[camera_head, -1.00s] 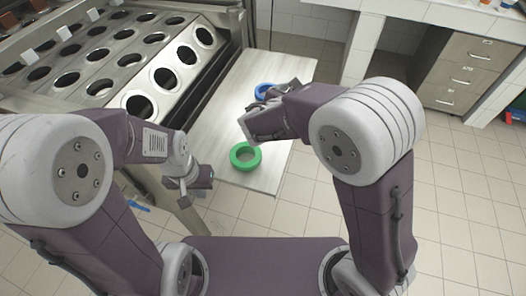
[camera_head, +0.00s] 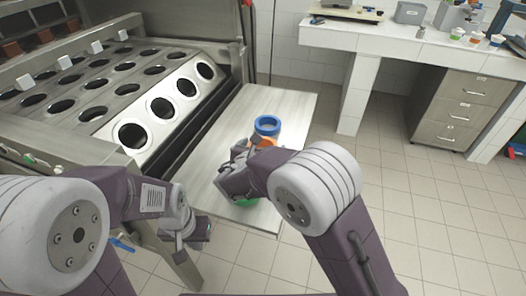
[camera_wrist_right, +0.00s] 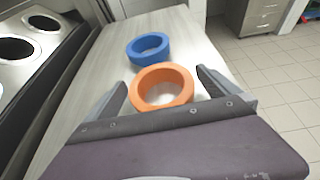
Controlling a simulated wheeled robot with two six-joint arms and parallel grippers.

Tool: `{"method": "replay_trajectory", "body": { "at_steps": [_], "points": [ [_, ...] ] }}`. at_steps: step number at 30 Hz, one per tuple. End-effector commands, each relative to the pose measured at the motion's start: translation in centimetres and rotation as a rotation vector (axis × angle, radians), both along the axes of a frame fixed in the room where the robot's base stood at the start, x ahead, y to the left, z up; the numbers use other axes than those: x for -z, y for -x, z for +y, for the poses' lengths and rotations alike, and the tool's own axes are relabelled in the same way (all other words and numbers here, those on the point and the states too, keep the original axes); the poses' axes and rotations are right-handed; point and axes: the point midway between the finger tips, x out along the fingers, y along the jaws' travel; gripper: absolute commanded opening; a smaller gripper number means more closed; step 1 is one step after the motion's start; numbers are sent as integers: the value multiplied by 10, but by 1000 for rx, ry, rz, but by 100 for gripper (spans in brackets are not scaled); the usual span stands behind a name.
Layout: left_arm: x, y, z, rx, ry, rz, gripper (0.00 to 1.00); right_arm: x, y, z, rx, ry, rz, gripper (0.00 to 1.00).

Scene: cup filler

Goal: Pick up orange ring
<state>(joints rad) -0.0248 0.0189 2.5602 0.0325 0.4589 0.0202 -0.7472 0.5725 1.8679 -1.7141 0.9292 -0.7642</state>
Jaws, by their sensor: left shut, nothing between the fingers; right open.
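The orange ring (camera_wrist_right: 161,87) lies on the metal side table between the open fingers of my right gripper (camera_wrist_right: 163,88) in the right wrist view. The fingers stand to either side of it, with a gap to the ring. In the head view the orange ring (camera_head: 262,143) is mostly hidden behind my right gripper (camera_head: 250,148). A blue ring (camera_wrist_right: 148,48) lies just beyond the orange one, and also shows in the head view (camera_head: 267,126). My left gripper (camera_head: 196,230) is shut and empty, low beside the table's left edge.
A green ring (camera_head: 247,202) lies on the side table (camera_head: 262,219), mostly hidden under my right gripper. The metal machine with rows of round holes (camera_head: 133,136) stands to the left. A counter with drawers (camera_head: 462,105) stands back right.

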Motion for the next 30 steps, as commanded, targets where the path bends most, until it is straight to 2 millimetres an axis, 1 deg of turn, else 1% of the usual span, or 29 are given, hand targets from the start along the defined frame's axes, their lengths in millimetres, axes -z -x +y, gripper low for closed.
{"method": "replay_trajectory", "body": {
  "at_steps": [1,3,9,10,16,17,23,26,30],
  "points": [
    [3,0,0,0,0,0,0,4,-6,-2,2,0,-1,100],
    [3,0,0,0,0,0,0,5,-11,-4,1,1,-1,100],
    [3,0,0,0,0,0,0,5,-13,-4,-1,0,-1,100],
    [3,0,0,0,0,0,0,5,-13,-4,-1,0,-1,97],
    [3,0,0,0,0,0,0,5,-12,-4,-1,0,-1,42],
    [3,0,0,0,0,0,0,4,-12,-4,-1,-1,-1,39],
    [1,0,0,0,0,0,0,3,-12,-4,-1,-1,-1,39],
    [-6,0,0,0,0,0,0,-14,-13,-3,1,-3,-4,39],
    [-22,0,0,0,0,0,0,-51,-12,-4,0,-4,-5,39]
  ]
}}
